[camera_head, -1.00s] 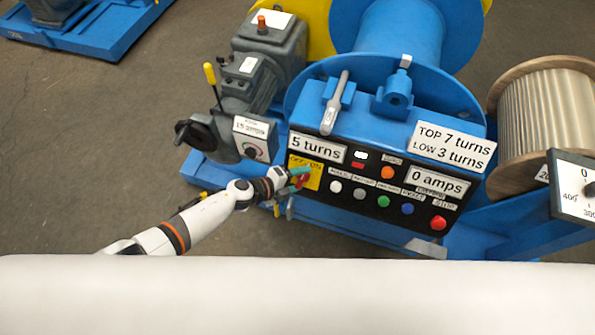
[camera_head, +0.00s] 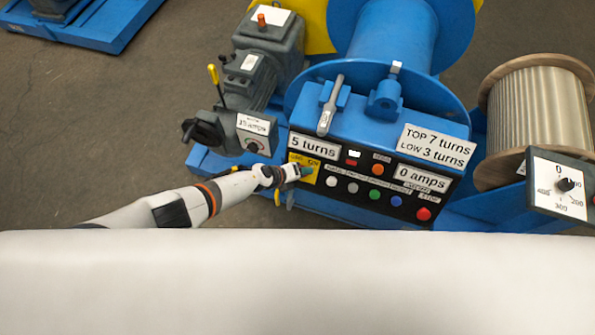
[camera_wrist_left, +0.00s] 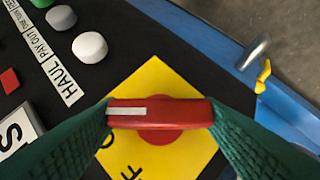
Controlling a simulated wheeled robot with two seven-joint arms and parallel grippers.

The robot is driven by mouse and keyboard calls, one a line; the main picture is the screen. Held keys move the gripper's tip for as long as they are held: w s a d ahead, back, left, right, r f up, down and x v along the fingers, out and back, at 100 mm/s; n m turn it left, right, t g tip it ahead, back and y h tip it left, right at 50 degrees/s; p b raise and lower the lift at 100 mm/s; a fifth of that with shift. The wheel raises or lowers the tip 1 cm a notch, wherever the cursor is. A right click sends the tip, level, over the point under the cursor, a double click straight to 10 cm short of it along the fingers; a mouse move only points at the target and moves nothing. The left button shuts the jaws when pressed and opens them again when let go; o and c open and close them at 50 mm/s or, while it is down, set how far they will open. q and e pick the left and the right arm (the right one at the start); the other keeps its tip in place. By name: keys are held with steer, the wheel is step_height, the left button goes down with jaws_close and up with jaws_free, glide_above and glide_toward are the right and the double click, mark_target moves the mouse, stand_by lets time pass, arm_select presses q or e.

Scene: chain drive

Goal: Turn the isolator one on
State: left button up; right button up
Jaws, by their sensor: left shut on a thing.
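The isolator is a yellow plate (camera_head: 296,158) with a red handle at the left end of the black control panel. In the left wrist view the red handle (camera_wrist_left: 160,114), with a white stripe at its left end, lies crosswise over the yellow plate (camera_wrist_left: 155,78). My left gripper (camera_wrist_left: 160,116) is shut on the handle, a green finger at each end. In the head view the left gripper (camera_head: 303,172) covers much of the plate, and the handle is hidden. My right gripper is not in view.
Several buttons, including a white one (camera_head: 331,181) and a red one (camera_head: 424,214), sit right of the isolator. A grey motor with a black handwheel (camera_head: 203,132) stands up and left. In the wrist view a yellow-handled lever (camera_wrist_left: 263,76) is near the panel edge.

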arm_select(q)
steer(key=shift+s+f, duration=0.1)
stand_by(0.3)
steer(key=o, duration=1)
